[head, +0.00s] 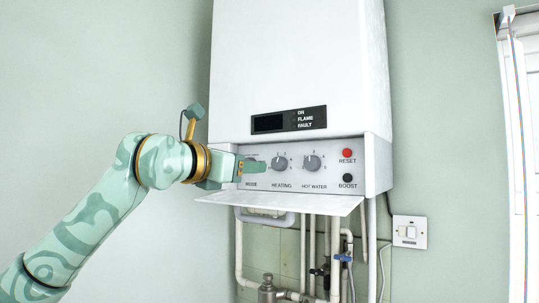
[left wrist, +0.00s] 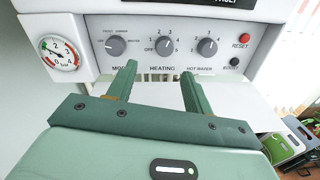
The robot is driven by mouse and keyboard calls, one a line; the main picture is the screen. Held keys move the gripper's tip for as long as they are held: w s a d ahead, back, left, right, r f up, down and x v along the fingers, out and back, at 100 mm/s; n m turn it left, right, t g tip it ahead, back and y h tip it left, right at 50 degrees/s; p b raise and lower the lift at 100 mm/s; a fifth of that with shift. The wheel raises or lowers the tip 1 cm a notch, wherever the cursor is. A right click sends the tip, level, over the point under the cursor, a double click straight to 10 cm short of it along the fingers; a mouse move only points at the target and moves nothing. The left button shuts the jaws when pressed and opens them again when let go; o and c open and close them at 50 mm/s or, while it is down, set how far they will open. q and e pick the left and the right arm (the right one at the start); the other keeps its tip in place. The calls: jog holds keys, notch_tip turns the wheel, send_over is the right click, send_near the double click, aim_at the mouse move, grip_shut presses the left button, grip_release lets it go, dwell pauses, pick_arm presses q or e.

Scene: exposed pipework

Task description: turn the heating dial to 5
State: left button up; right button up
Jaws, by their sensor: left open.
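The heating dial (head: 280,162) is a grey knob on the boiler's control panel, above the word HEATING. It also shows in the left wrist view (left wrist: 165,45), with OFF and numbers around it; its exact setting is too small to tell. My left gripper (head: 254,168) is in front of the panel's left part and hides the mode dial in the head view. In the left wrist view its green fingers (left wrist: 159,72) are open and empty, apart on either side of the heating dial's line and short of the knob. My right gripper is not in view.
The mode dial (left wrist: 115,46) and hot water dial (head: 312,162) flank the heating dial. Red reset (head: 347,153) and black boost (head: 347,178) buttons sit at right. A lowered white flap (head: 300,203) juts out below the panel. A pressure gauge (left wrist: 59,51) is at left.

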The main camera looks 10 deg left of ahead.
aim_at(276, 165)
pick_arm(q)
jog(key=x, duration=0.1)
jog(key=p+x, duration=0.1)
jog(key=x, duration=0.1)
jog(key=p+x, duration=0.1)
jog(key=shift+w+d+r, duration=0.25)
jog(key=shift+d, duration=0.1)
jog(key=shift+w+d+p, duration=0.65)
jog(key=shift+w+d, duration=0.2)
jog(key=shift+w, duration=0.1)
jog(key=shift+w+d, duration=0.15)
jog(key=shift+w, duration=0.15)
jog(key=shift+w+f, duration=0.2)
jog(key=shift+w, duration=0.2)
jog(key=shift+s, duration=0.1)
jog(key=c, duration=0.9)
jog(key=shift+c, duration=0.4)
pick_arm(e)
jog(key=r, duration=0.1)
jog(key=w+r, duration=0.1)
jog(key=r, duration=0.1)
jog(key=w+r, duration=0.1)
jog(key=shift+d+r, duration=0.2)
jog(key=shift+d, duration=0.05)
